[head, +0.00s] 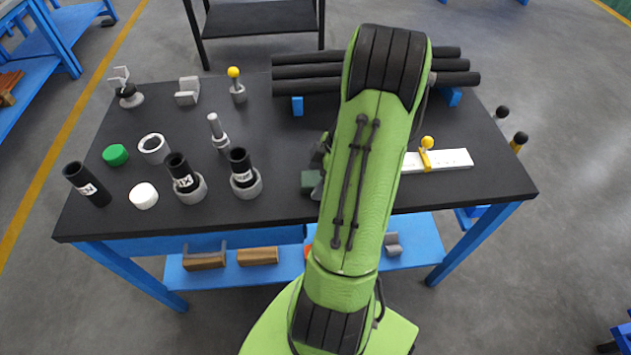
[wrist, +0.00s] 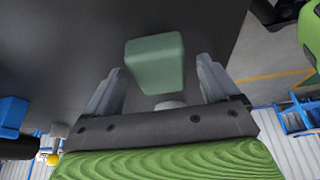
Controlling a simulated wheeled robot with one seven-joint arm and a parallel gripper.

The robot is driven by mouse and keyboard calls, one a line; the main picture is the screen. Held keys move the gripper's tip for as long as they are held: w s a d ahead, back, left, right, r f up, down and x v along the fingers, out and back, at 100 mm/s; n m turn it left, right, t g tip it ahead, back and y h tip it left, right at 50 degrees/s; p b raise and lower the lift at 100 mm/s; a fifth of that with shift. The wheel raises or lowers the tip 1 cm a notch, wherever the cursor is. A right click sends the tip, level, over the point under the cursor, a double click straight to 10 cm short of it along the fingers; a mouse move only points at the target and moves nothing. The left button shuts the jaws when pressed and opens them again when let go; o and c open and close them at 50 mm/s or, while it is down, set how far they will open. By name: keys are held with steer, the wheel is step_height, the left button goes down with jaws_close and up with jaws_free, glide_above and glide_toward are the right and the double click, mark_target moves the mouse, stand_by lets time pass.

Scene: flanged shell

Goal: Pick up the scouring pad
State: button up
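The scouring pad is a green block (wrist: 155,62) in the wrist view, ahead of and between the fingertips of my gripper (wrist: 162,67). The fingers are open, with dark tabletop showing on both sides of the pad, and they do not touch it. In the head view a dark green block, which looks like the same pad (head: 311,183), lies near the table's front edge. It is partly covered by my green arm. My gripper is mostly hidden behind the arm there.
The black table (head: 270,205) holds black tubes in grey collars (head: 186,185), a white cap (head: 143,196) and a green cap (head: 115,155) to the left. Long black bars (head: 300,72) lie at the back. A white bar (head: 452,159) with a yellow-knobbed clamp (head: 426,158) lies to the right.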

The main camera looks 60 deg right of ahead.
mark_target(319, 178)
steer(key=c, duration=1.1)
step_height(319, 178, up, 10)
steer(key=p, duration=0.2)
steer(key=shift+p, duration=0.4)
steer(key=o, duration=0.4)
steer(key=c, duration=0.3)
